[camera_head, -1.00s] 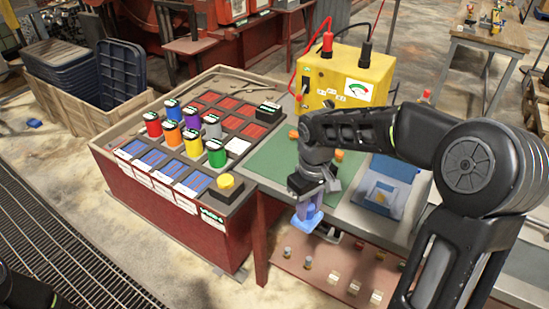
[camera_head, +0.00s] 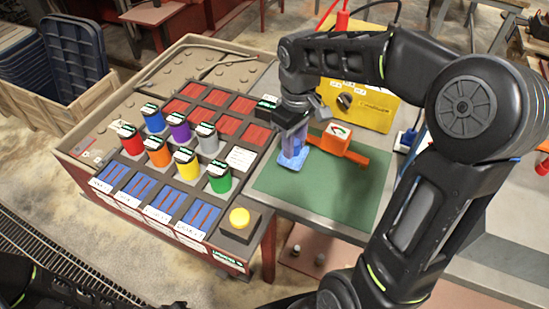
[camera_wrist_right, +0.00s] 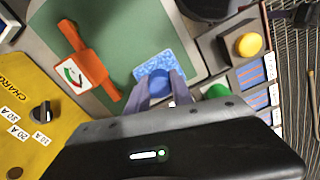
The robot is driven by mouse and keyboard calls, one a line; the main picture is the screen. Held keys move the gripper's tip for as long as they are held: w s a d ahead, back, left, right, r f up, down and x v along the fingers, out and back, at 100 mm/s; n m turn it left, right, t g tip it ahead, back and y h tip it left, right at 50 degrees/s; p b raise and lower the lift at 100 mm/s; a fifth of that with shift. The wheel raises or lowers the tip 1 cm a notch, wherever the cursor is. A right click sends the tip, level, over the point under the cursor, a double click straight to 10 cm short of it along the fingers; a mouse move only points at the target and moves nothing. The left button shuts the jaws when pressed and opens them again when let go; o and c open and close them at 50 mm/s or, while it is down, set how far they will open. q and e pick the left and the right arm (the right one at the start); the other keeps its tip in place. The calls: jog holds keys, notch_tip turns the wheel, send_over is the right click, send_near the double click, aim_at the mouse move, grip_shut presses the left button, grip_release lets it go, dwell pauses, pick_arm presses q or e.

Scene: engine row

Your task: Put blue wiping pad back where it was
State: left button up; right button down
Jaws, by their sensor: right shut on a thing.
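The blue wiping pad (camera_head: 291,160) is in my right gripper (camera_head: 292,140), over the far left part of the green mat (camera_head: 330,195). In the right wrist view the pad (camera_wrist_right: 152,68) shows as a flat speckled blue piece with a round knob between the fingers of the right gripper (camera_wrist_right: 160,88). The fingers are shut on that knob. Whether the pad touches the mat is hard to tell. My left gripper is not in view; only a part of my left arm shows at the lower left.
An orange device with a gauge (camera_head: 336,141) lies on the mat just right of the pad. The yellow charger box (camera_head: 360,105) stands behind. On the left is a board with coloured cans (camera_head: 183,160) and a yellow button (camera_head: 239,217). The mat's front is clear.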

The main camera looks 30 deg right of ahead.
aim_at(293, 160)
jog(key=shift+w+r, duration=0.1)
jog(key=shift+w, duration=0.15)
jog(key=shift+s, duration=0.2)
jog(key=shift+f+p, duration=0.4)
jog(key=shift+f, duration=2.7)
jog(key=shift+f, duration=1.9)
